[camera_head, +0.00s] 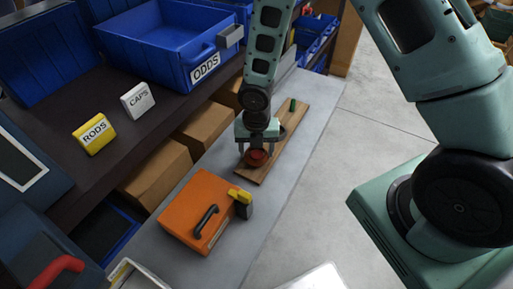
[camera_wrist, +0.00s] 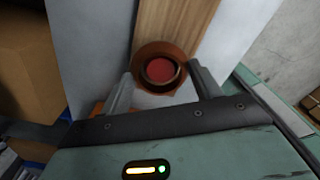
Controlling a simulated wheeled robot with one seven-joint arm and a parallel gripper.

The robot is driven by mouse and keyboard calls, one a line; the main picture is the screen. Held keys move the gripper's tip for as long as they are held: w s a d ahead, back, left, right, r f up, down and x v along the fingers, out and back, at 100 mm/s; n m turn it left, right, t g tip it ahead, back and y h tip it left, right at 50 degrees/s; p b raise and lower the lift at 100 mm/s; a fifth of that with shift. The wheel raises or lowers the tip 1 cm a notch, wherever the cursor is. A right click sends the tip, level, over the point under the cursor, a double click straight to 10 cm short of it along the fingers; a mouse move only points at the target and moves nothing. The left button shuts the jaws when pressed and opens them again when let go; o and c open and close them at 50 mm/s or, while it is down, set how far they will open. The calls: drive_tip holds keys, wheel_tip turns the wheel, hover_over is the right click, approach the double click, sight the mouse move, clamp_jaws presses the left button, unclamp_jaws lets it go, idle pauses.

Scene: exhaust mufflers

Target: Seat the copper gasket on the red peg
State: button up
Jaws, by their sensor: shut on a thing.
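The copper gasket (camera_wrist: 139,66) is a brown-orange ring held between the two fingertips of my gripper (camera_wrist: 159,72) in the wrist view. The round red top of the red peg (camera_wrist: 160,70) shows through the ring's opening, roughly centred. In the head view my gripper (camera_head: 257,151) points down over the near end of a wooden board (camera_head: 271,152), with the red peg (camera_head: 257,158) between its fingers. I cannot tell how far down the peg the gasket sits or whether it touches the board.
A green peg (camera_head: 293,104) stands at the board's far end. An orange case (camera_head: 196,211) with a black handle and a yellow-and-black tool (camera_head: 241,202) lie on the grey bench nearer me. A blue ODDS bin (camera_head: 165,45) stands on the shelf to the left.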

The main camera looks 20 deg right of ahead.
drive_tip(key=shift+f+b, duration=0.9)
drive_tip(key=shift+f, duration=0.4)
drive_tip(key=o, duration=1)
drive_tip(key=shift+o, duration=0.2)
wheel_tip(320, 180, up, 17)
drive_tip(key=p, duration=0.2)
drive_tip(key=shift+r, duration=0.2)
drive_tip(key=s+a+r+m, duration=0.3)
drive_tip(key=s+r+m, duration=0.2)
drive_tip(key=s+m, duration=0.5)
drive_tip(key=s+a+r+m, duration=0.3)
drive_tip(key=s+r+m, duration=0.1)
drive_tip(key=s+m, duration=0.6)
drive_tip(key=m, duration=0.3)
drive_tip(key=shift+r+m+y, duration=0.3)
drive_tip(key=shift+r, duration=0.1)
